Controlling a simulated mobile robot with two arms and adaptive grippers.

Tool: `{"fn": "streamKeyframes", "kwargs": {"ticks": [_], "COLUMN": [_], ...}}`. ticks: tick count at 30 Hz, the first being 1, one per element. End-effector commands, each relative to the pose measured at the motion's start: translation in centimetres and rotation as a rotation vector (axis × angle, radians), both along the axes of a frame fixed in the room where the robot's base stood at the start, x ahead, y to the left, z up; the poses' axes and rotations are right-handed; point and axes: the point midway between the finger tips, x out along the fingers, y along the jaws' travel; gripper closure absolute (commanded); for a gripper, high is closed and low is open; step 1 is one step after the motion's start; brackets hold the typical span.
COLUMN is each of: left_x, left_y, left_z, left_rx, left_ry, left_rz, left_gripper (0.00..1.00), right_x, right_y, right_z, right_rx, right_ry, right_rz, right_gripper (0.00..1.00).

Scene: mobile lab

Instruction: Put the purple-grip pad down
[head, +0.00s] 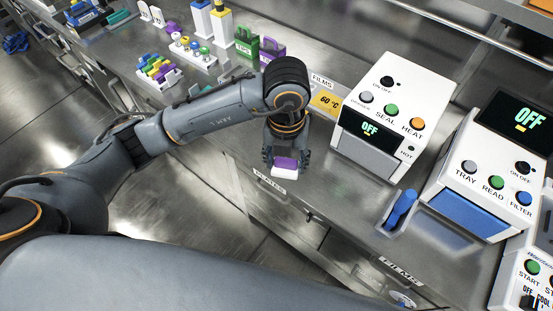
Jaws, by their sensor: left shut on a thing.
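My left gripper (283,160) points down near the front edge of the steel bench, left of the sealer machine. It is shut on the purple-grip pad (286,164), which has a purple top and a white lower part. The pad is just above or at the bench's front edge, by the "PLATES" label; I cannot tell whether it touches the surface. My right gripper is not in view.
The sealer (393,118) reads OFF and stands right of the gripper. A reader machine (487,165) and a blue-handled tool (400,209) are further right. A yellow 60 °C card (325,101) lies behind. Colored racks (191,51) and green and purple holders stand at back left.

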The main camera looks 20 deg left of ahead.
Motion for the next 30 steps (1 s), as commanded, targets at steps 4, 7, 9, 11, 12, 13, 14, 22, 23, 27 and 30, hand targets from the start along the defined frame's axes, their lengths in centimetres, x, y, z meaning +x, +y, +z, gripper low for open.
{"fn": "streamKeyframes", "kwargs": {"ticks": [4, 7, 9, 11, 12, 13, 14, 22, 23, 27, 30], "left_x": [0.0, 0.0, 0.0, -0.1, -0.1, -0.1, -0.1, 1.8, 2.4, 5.0, 7.0], "left_y": [-1.5, -2.2, -2.6, -2.9, -3.1, -3.2, -3.3, -1.7, -1.3, 1.1, 2.8], "left_z": [-0.8, -1.2, -1.4, -1.6, -1.7, -1.7, -1.8, -3.3, -3.6, -4.7, -5.7], "left_rx": [-0.004, -0.005, -0.005, -0.004, -0.006, -0.006, -0.006, -0.002, -0.004, 0.002, 0.001], "left_ry": [0.001, -0.001, -0.002, -0.004, -0.004, -0.004, -0.004, -0.002, -0.003, -0.004, -0.006], "left_rz": [0.405, 0.653, 0.800, 0.903, 0.960, 0.996, 1.028, 1.128, 1.128, 1.126, 1.125], "left_gripper": [0.69, 0.69, 0.69, 0.69, 0.69, 0.69, 0.69, 0.69, 0.69, 0.69, 0.69], "right_x": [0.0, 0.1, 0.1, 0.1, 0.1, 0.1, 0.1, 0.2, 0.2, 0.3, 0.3], "right_y": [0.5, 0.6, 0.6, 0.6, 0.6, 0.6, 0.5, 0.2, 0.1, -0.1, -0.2], "right_z": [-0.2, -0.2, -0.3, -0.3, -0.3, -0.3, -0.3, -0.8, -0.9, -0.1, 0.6], "right_rx": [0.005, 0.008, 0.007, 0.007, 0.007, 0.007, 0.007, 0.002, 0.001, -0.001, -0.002], "right_ry": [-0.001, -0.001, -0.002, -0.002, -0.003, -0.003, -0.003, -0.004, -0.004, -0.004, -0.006], "right_rz": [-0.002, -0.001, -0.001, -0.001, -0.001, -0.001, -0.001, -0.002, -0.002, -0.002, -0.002], "right_gripper": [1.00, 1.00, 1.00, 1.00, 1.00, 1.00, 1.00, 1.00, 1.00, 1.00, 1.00]}}
